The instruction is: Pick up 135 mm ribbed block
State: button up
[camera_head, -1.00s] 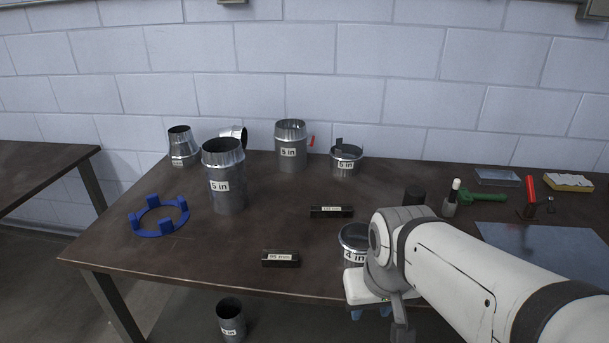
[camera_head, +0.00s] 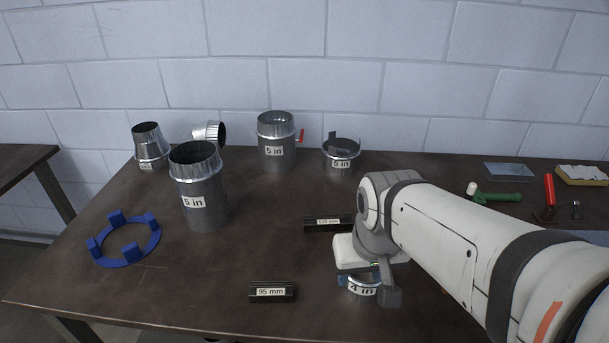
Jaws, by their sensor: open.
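The 135 mm ribbed block (camera_head: 327,224) is a dark, narrow bar with a white label. It lies on the table (camera_head: 130,285) near the middle, and its right end meets my arm in the picture. A similar dark block labelled 95 mm (camera_head: 271,291) lies nearer the front edge. My gripper (camera_head: 368,276) is at the end of my white arm, to the right of and nearer than the 135 mm block, over the 4 in duct piece (camera_head: 362,291). Its jaws are mostly hidden by the wrist and hold nothing that I can see.
A tall 5 in duct (camera_head: 200,192) and a blue ring with posts (camera_head: 124,243) stand left. Further metal duct pieces, including a 5 in duct with a red handle (camera_head: 277,142), stand at the back. A green tool (camera_head: 497,197) lies right. The table around the 95 mm block is clear.

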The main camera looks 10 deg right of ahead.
jog(key=shift+o, duration=1)
jog(key=w+m, duration=0.1)
jog(key=w, duration=0.1)
jog(key=w+r+m, duration=0.1)
jog(key=w, duration=0.1)
jog(key=w+m+p, duration=0.1)
jog(key=m, duration=0.1)
jog(key=shift+w+d+r+g+y, duration=0.15)
jog(key=shift+w+g+y, duration=0.25)
jog(key=w+m+y+p, duration=0.1)
jog(key=w+m, duration=0.4)
jog(key=w, duration=0.3)
jog(key=m+g+y+p, duration=0.1)
jog(key=m+y+p, duration=0.15)
jog(key=m, duration=0.75)
send_near(329, 219)
jog(key=shift+w+f, duration=0.2)
jog(key=shift+f, duration=0.4)
jog(key=shift+w+f, duration=0.15)
jog(key=shift+f, duration=0.1)
jog(key=x, duration=0.7)
jog(key=shift+s+a+f+p, duration=0.25)
jog(key=shift+s+a+p, duration=0.05)
jog(key=shift+a+p, duration=0.1)
jog(key=shift+c, duration=0.4)
grip_shut()
jog(key=shift+r, duration=0.1)
